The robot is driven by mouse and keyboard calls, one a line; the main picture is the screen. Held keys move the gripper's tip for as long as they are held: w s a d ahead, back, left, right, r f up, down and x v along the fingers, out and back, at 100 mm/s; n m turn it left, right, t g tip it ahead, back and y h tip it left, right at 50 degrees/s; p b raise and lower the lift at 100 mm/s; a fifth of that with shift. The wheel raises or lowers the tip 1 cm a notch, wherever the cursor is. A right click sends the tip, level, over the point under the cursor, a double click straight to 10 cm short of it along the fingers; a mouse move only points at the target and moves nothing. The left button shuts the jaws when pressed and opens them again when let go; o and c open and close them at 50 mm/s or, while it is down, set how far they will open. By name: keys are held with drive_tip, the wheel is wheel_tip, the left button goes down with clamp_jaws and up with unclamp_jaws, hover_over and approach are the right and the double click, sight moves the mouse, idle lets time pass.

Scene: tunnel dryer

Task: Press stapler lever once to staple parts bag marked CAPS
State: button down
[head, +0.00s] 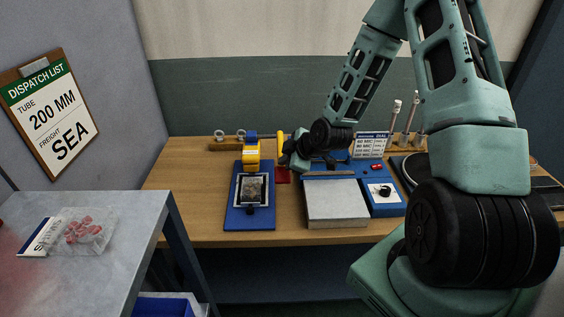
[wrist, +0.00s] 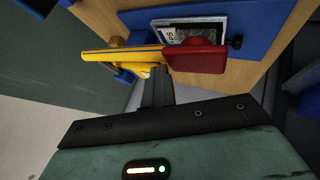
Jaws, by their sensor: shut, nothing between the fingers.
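A stapler (head: 252,157) with yellow and blue parts stands at the back of a blue base (head: 249,218). Its yellow lever (wrist: 122,55) and red pad (wrist: 197,58) fill the upper wrist view; in the head view the red pad (head: 282,175) is right of the base. A parts bag (head: 251,189) lies in a dark frame on the base. In the wrist view its label (wrist: 184,33) shows letters ending in PS; the rest is hidden. My gripper (wrist: 156,88) is shut and empty beside the lever; I cannot tell whether they touch.
A grey block (head: 336,203) and a blue dial unit (head: 384,206) stand right of the stapler. Upright rods (head: 412,112) stand at the back right. Another bag (head: 80,231) with red parts lies on the grey table (head: 135,215) at left. Bare wood lies left of the blue base.

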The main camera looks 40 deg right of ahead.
drive_tip(key=shift+s+a+f+b, duration=0.1)
drive_tip(key=shift+f+b, duration=0.15)
drive_tip(key=shift+f, duration=0.15)
drive_tip(key=shift+s+a+f+b, duration=0.1)
drive_tip(key=shift+f+b, duration=0.15)
drive_tip(key=shift+f, duration=0.1)
idle(0.7)
drive_tip(key=shift+r, duration=0.15)
drive_tip(key=shift+r+p, duration=1.45)
drive_tip(key=shift+r, duration=0.5)
drive_tip(key=shift+w+d+r, duration=0.1)
drive_tip(key=shift+r, duration=0.1)
drive_tip(key=shift+w+r, duration=0.1)
drive_tip(key=shift+r, duration=0.05)
wheel_tip(320, 180, up, 5)
drive_tip(key=p, duration=0.3)
drive_tip(key=shift+w+d+p, duration=0.1)
drive_tip(key=shift+d+p, duration=0.05)
drive_tip(key=shift+p, duration=0.2)
